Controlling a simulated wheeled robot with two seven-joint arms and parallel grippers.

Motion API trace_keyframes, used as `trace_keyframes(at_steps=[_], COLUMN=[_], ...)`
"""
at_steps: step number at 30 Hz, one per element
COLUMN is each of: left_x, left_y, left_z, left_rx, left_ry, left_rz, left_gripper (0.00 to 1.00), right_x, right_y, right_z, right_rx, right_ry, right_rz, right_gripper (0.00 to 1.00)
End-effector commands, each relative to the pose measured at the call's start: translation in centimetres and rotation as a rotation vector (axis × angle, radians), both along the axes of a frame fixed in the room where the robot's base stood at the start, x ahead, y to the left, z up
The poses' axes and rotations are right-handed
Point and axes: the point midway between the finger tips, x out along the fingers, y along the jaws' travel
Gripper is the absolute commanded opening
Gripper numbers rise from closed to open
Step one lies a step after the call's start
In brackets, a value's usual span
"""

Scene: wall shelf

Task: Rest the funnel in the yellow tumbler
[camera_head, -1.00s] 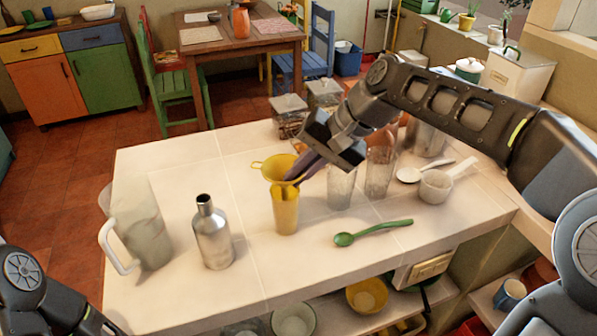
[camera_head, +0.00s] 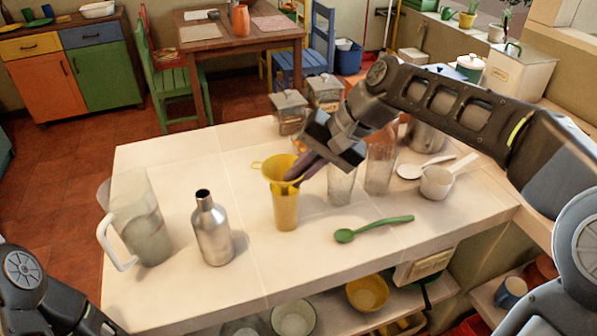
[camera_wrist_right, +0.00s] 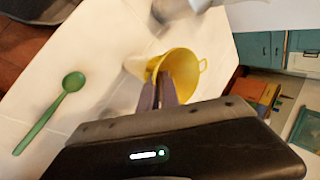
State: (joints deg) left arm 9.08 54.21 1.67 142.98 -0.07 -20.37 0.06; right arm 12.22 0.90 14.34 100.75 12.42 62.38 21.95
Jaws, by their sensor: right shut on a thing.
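The yellow funnel (camera_head: 278,167) is at the yellow tumbler (camera_head: 287,212), its wide mouth up and its lower part overlapping the tumbler's top. I cannot tell how deep the spout sits inside. The tumbler stands upright on the white counter. My right gripper (camera_head: 297,174) is shut on the funnel's right side. In the right wrist view, the fingers (camera_wrist_right: 158,94) pinch the near wall of the funnel (camera_wrist_right: 182,64), and the tumbler is mostly hidden behind it. My left gripper is outside the views; only part of that arm shows at lower left.
A metal bottle (camera_head: 212,232) and a clear pitcher (camera_head: 138,225) stand left of the tumbler. Clear glasses (camera_head: 379,168) stand close on the right. A green spoon (camera_head: 374,229) lies in front, with a white pot (camera_head: 437,183) farther right. The counter's front middle is clear.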

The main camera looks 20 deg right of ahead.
Motion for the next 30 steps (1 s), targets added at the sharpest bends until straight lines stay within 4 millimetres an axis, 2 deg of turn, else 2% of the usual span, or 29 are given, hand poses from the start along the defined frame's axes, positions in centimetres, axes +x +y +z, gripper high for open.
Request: trace_keyframes(at_steps=[30], left_x=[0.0], left_y=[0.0], left_z=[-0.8], left_rx=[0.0], left_ry=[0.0], left_rz=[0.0], left_gripper=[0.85], right_x=[0.0], right_y=[0.0], right_z=[-1.2], right_rx=[-0.001], right_ry=[0.001], right_rz=[0.001], right_gripper=[0.0])
